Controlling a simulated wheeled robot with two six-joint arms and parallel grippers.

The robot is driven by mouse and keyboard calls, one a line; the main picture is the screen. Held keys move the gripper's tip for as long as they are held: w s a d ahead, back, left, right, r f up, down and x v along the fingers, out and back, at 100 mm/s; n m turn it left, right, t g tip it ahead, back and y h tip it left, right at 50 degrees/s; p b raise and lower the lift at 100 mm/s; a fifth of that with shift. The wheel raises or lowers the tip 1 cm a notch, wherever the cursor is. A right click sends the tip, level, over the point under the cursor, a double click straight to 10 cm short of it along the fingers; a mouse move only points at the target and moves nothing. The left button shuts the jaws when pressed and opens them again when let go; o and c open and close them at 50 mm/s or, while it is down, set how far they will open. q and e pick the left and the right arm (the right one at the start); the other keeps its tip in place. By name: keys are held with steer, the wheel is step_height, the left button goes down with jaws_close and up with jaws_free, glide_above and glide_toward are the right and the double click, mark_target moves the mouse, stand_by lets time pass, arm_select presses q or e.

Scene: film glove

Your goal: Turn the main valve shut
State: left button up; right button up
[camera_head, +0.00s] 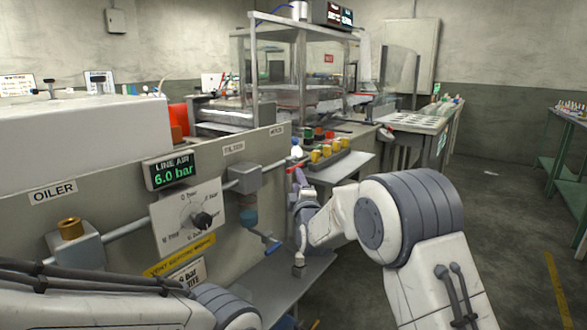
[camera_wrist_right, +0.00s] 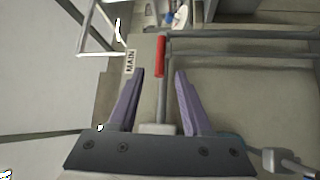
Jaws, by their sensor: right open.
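The main valve shows in the right wrist view as a grey lever with a red grip (camera_wrist_right: 161,56), beside a "MAIN" label (camera_wrist_right: 130,62). The lever lies lengthwise between the two purple fingers of my right gripper (camera_wrist_right: 160,72). The fingers are apart, with a gap on each side of the lever, and the red grip reaches past the fingertips. In the head view the red grip (camera_head: 294,169) is a small patch at the tip of my right gripper (camera_head: 299,178), which hides most of the valve. My left gripper is out of view; only my left arm shows at bottom left.
A display (camera_head: 169,170) reads "LINE AIR 6.0 bar". Below it is a dial panel (camera_head: 178,229) with a black knob. Yellow and red buttons (camera_head: 322,152) lie beyond. Floor is open at right.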

mark_target(293, 169)
steer(key=shift+w+a+r, duration=0.2)
steer(key=shift+w, duration=1.1)
steer(key=shift+w+a+r, duration=0.15)
steer(key=shift+w+a, duration=0.05)
steer(key=shift+w, duration=1.1)
steer(key=shift+w+a+r, duration=0.2)
steer(key=shift+w, duration=1.1)
jaws_close()
